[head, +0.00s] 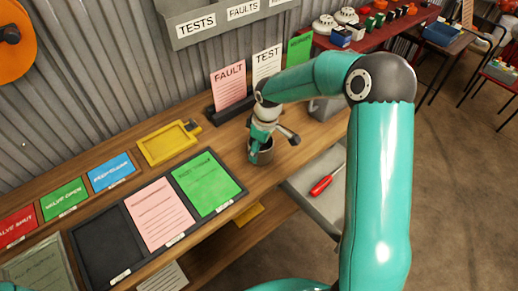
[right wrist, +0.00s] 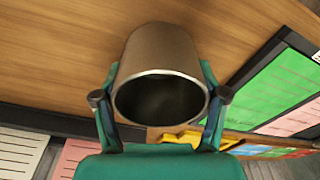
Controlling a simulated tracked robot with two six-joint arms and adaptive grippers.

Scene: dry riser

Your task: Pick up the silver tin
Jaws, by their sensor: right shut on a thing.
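The silver tin (head: 263,155) is an open, empty-looking metal cup at the wooden bench, just right of the green sheet. My right gripper (head: 262,138) reaches down over it and is shut on it. In the right wrist view the tin (right wrist: 160,52) sits between both teal fingers, one on each side, with its open rim towards the camera. The tin is at or close to the bench top; I cannot tell whether its base touches. My left gripper is not in view.
A dark tray (head: 100,240) holds pink and green sheets (head: 205,184) left of the tin. A yellow tray (head: 168,143) lies behind it. Upright FAULT (head: 229,84) and TEST cards stand close behind. A red screwdriver (head: 327,180) lies on a grey surface to the right.

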